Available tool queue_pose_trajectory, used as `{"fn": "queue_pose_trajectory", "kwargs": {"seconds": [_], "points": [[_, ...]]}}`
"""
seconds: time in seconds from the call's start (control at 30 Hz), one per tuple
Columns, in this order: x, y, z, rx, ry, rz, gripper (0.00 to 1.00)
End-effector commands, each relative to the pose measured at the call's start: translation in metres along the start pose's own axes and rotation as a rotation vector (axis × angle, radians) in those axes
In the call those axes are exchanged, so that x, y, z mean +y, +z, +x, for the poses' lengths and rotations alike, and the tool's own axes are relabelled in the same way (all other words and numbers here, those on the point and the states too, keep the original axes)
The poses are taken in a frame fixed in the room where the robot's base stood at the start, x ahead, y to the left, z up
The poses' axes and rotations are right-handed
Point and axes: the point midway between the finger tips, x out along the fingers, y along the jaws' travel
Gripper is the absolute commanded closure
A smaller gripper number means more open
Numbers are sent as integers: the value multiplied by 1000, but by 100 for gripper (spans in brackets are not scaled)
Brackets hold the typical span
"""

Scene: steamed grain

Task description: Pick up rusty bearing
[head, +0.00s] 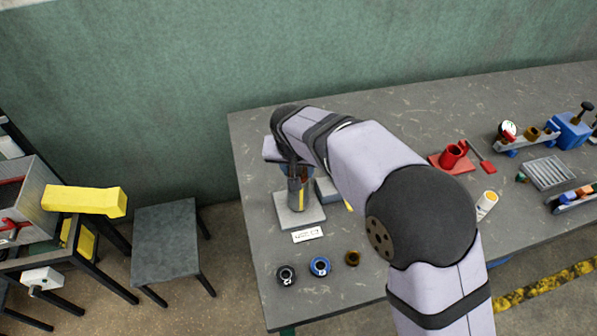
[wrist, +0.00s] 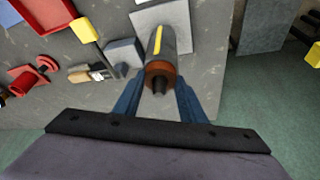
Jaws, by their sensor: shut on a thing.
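The rusty bearing (wrist: 160,68) is an orange-brown ring around a dark core at the near end of a grey post (wrist: 178,30) with a yellow stripe. The post (head: 299,198) stands on a light square plate (head: 313,214) on the table. My gripper (head: 296,172) is at the top of this post. In the wrist view the blue fingers of my gripper (wrist: 160,84) lie on both sides of the brown ring and are shut on it.
A black ring part (head: 286,275), a blue ring part (head: 320,266) and a small brown ring part (head: 352,258) lie in a row at the front. A white label (head: 307,235) lies before the plate. A grey block (head: 327,190) stands beside the post. A red holder (head: 452,158) is farther right.

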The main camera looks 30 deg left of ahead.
Motion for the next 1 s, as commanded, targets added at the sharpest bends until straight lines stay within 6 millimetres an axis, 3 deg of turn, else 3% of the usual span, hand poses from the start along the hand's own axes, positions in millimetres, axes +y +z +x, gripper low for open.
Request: {"fn": "queue_pose_trajectory", "kwargs": {"seconds": [0.27,0.7,1.0], "points": [[0,-5,-9,3,-2,1,89],[-1,-31,-72,5,-3,1,89],[0,-39,-93,1,-1,0,89]]}}
